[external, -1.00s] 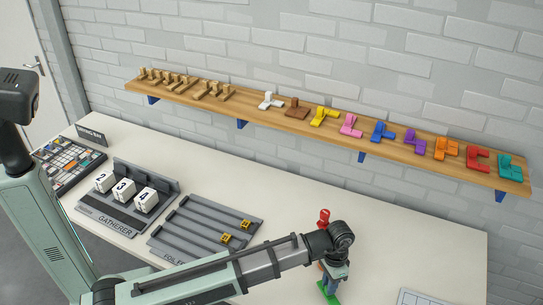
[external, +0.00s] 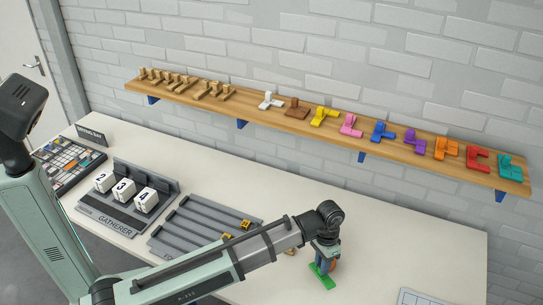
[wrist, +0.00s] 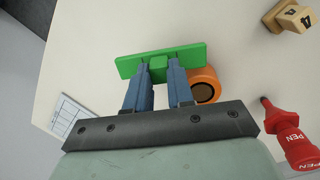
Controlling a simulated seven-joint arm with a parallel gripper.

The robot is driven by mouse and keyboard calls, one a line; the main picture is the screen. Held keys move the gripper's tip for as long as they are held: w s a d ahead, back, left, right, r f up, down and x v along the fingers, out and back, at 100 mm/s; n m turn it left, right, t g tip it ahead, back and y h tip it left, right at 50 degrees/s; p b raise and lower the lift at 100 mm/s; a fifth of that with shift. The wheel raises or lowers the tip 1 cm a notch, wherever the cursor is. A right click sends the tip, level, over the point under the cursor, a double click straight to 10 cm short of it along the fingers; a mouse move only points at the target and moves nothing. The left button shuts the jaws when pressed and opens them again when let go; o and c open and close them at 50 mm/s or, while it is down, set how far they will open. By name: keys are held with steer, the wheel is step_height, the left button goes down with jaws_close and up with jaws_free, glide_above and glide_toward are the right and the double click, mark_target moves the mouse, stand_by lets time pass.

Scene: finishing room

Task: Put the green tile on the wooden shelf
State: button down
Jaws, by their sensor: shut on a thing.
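The green tile (external: 321,278) is a flat bar with a raised stub in its middle. My gripper (external: 324,265) is shut on that stub; in the wrist view the two blue fingers lie on either side of it, with the tile (wrist: 130,66) across their tips. In the external view the tile is low over the white table, but I cannot tell whether it touches it. The wooden shelf (external: 340,132) runs along the brick wall, above and behind my gripper.
Several coloured tiles (external: 383,132) and small wooden pieces (external: 185,83) stand on the shelf. In the wrist view an orange round thing (wrist: 207,75) is beside the fingers, with a red PEN piece (wrist: 292,140) and a numbered wooden block (wrist: 288,18) to the right. Grey racks (external: 190,228) stand left.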

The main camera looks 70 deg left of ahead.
steer(key=w+a+r+n, duration=0.2)
steer(key=a+r+n, duration=0.3)
steer(key=a+r, duration=0.2)
steer(key=w+a+r+n+t, duration=0.1)
steer(key=w+r+n, duration=0.4)
steer(key=r, duration=0.4)
steer(key=w+a+r+n+y, duration=0.1)
steer(key=w+r+n, duration=0.45)
steer(key=r, duration=0.35)
steer(key=w+a+r+n+t, duration=0.1)
steer(key=w+r+n, duration=0.4)
steer(key=r, duration=0.4)
steer(key=s+a+r+n+y, duration=0.15)
steer(key=a+n, duration=0.35)
steer(key=a, duration=0.8)
steer(key=s+a+r+n+h, duration=0.1)
steer(key=a+r+n, duration=0.35)
steer(key=a, duration=0.85)
steer(key=s+a+n, duration=0.5)
steer(key=s+a, duration=0.5)
steer(key=a, duration=0.3)
steer(key=s+a+n, duration=0.4)
steer(key=s+a, duration=0.6)
steer(key=a, duration=0.4)
steer(key=shift+y, duration=0.35)
steer(key=shift+s+d+f, duration=0.1)
steer(key=shift+f, duration=1.7)
steer(key=shift+s+d+f, duration=0.1)
steer(key=shift+f, duration=1.65)
steer(key=shift+f, duration=0.6)
